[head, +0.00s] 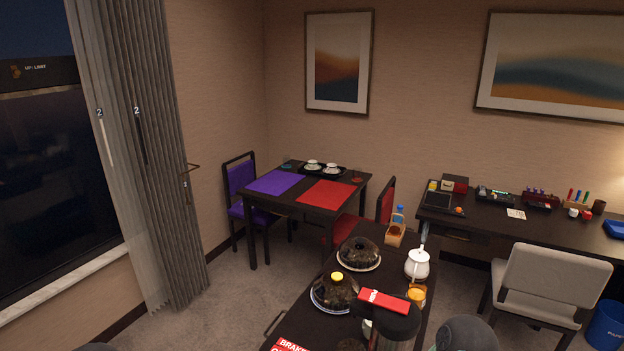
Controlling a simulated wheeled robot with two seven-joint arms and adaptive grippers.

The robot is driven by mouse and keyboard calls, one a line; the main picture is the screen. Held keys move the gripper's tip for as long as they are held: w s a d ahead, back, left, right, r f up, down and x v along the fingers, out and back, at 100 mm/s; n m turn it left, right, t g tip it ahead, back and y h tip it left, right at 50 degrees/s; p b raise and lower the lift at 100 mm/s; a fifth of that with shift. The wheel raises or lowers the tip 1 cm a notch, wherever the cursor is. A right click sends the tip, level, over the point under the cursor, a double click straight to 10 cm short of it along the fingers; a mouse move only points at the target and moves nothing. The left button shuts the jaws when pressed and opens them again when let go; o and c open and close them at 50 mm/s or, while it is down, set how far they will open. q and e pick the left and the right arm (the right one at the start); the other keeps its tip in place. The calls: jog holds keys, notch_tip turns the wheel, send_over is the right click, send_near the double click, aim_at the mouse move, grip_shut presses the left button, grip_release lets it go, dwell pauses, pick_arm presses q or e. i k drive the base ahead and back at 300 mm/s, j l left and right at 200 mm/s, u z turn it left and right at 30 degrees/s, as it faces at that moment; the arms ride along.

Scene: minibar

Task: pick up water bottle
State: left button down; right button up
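A small bottle with a blue top (399,211) stands at the far end of the dark counter in front of me. It is the only thing I see that resembles a water bottle, but it is too small to be sure. A wooden holder (395,236) is right by it; I cannot tell whether the bottle is in or behind it. Parts of my arms show at the bottom edge, short of the bottle. I see no fingertips of my left or right gripper.
Cakes on plates (359,253) and a white pot (417,263) stand on the counter. Behind are a dining table with a purple mat (273,182) and a red mat (325,193), a desk (465,219) and a beige chair (545,285). Carpet (225,305) is clear at left.

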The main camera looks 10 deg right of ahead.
aim_at(398, 220)
jog(key=i+j+z, duration=0.1)
jog(key=j, duration=0.45)
jog(key=i+j+z, duration=0.15)
jog(key=j, duration=0.4)
jog(key=i+j+z, duration=0.1)
jog(key=i+j, duration=0.15)
jog(key=j, duration=0.3)
jog(key=i+j+z, duration=0.15)
jog(key=j, duration=0.45)
jog(key=j+z, duration=0.1)
jog(key=j, duration=0.45)
jog(key=i+j+z, duration=0.15)
jog(key=i+j, duration=0.2)
jog(key=i+j+z, duration=0.15)
jog(key=i+j, duration=0.25)
jog(key=i+j+z, duration=0.15)
jog(key=i+j, duration=0.2)
jog(key=i+j+z, duration=0.15)
jog(key=i+j, duration=0.15)
jog(key=j, duration=0.25)
jog(key=i+j+z, duration=0.15)
jog(key=i+j, duration=0.15)
jog(key=j, duration=0.2)
